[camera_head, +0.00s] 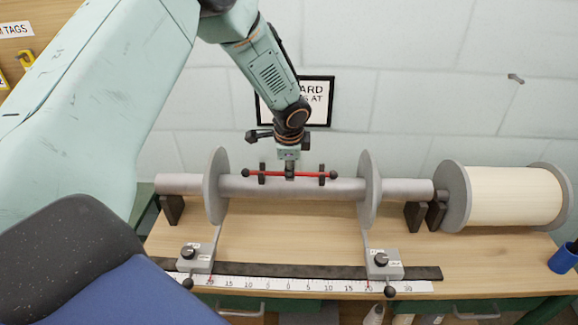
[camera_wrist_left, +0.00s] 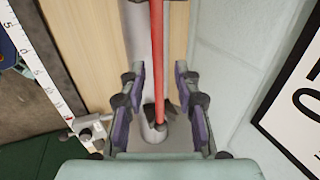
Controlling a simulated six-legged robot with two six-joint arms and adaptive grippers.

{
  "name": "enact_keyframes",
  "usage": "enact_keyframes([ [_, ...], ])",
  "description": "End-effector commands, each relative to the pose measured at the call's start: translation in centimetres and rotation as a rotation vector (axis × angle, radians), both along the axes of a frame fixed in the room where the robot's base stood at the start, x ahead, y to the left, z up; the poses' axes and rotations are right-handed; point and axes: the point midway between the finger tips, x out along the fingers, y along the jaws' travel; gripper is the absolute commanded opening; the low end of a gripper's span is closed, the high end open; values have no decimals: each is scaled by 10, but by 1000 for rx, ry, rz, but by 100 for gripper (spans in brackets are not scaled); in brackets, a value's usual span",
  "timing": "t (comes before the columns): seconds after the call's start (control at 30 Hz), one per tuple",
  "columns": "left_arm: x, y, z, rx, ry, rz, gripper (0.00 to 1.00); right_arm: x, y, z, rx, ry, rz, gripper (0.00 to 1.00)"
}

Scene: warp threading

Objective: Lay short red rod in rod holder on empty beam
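The short red rod (camera_head: 305,174) lies lengthwise over the empty beam (camera_head: 343,187), at the two dark uprights of the rod holder (camera_head: 321,175). Its dark ends stick out past them. My left gripper (camera_head: 290,174) is above the beam, at the middle of the rod. In the left wrist view the gripper (camera_wrist_left: 160,105) is open, with one finger on each side of the red rod (camera_wrist_left: 158,55) and gaps between. One dark upright of the holder (camera_wrist_left: 149,112) shows near the rod's end. My right gripper is out of view.
Grey flanges (camera_head: 215,187) stand on the beam either side of the holder. A full cream-wound beam (camera_head: 515,197) is at the right. A white ruler (camera_head: 255,283) with two clamp blocks (camera_head: 385,265) runs along the table front. The wooden tabletop (camera_head: 290,235) between is clear.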

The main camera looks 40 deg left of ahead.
Motion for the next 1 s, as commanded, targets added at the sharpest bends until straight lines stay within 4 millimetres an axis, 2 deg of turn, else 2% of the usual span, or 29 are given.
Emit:
enact_keyframes([
  [0.3,-1,0,0,-1,2,1,38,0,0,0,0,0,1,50],
  [0.43,-2,-1,7,-2,0,2,38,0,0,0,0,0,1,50],
  [0.57,-8,-3,26,-4,-1,1,38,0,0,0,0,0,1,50],
  [0.8,-21,-9,71,-6,-3,3,38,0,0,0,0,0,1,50],
  [1.0,-30,-13,98,-7,-2,2,38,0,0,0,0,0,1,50],
])
